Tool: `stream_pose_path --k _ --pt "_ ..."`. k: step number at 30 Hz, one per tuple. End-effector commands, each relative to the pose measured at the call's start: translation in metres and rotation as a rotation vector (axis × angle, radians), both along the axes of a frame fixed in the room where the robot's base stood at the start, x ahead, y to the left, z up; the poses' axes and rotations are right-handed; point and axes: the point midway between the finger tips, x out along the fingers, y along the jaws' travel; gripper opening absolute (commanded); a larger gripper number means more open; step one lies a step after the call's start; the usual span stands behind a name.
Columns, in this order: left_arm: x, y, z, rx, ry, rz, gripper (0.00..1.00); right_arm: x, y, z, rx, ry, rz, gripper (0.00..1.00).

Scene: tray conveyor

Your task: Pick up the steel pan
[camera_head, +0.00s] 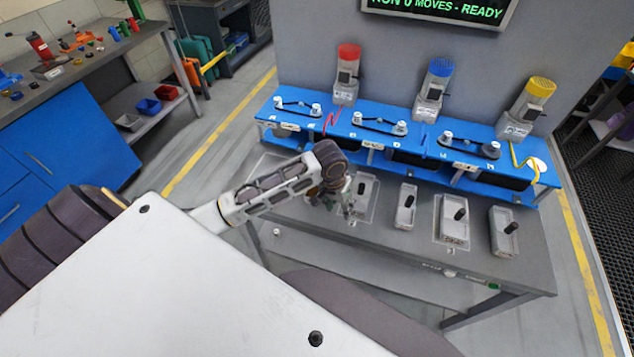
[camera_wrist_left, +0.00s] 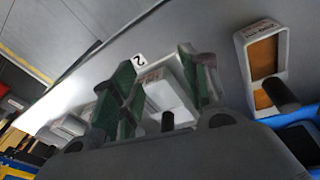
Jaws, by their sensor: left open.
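One pan (camera_head: 366,187) is on the spot marked 2, right beside my left gripper (camera_head: 338,203) in the head view. In the left wrist view, the same pan (camera_wrist_left: 172,92) shows between the green-padded fingers of my open left gripper (camera_wrist_left: 160,88); I cannot tell whether they touch it. Another pan (camera_wrist_left: 240,62), with a brown content, stands to the right in the wrist view; my arm hides that area in the head view. No readable label tells which one is the steel pan. My right gripper is out of view.
A tool bench (camera_head: 65,85) stands at far left, with open floor between.

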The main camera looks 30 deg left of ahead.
Motion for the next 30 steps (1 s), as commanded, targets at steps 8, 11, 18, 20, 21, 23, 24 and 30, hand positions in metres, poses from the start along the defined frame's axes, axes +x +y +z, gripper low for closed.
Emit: stream_pose_path --k 8,11,18,20,21,23,24,30 --pt "0.024 0.031 0.027 0.030 0.050 0.090 0.45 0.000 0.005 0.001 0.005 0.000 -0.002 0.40" --pt "0.032 0.043 0.038 0.040 0.068 0.130 0.45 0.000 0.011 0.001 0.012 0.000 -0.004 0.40" --pt "0.048 0.077 0.068 0.066 0.112 0.240 0.45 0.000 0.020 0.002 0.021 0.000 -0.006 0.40" --pt "0.051 0.086 0.076 0.072 0.122 0.270 0.45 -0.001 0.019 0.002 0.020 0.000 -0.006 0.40" --pt "0.053 0.092 0.081 0.075 0.130 0.292 0.45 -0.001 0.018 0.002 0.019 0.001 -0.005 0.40" --pt "0.057 0.101 0.090 0.080 0.139 0.324 0.45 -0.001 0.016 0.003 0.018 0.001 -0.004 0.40" --pt "0.058 0.107 0.095 0.083 0.145 0.345 0.45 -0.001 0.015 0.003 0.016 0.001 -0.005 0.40" --pt "0.064 0.130 0.118 0.090 0.171 0.431 0.45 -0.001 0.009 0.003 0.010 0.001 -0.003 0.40"
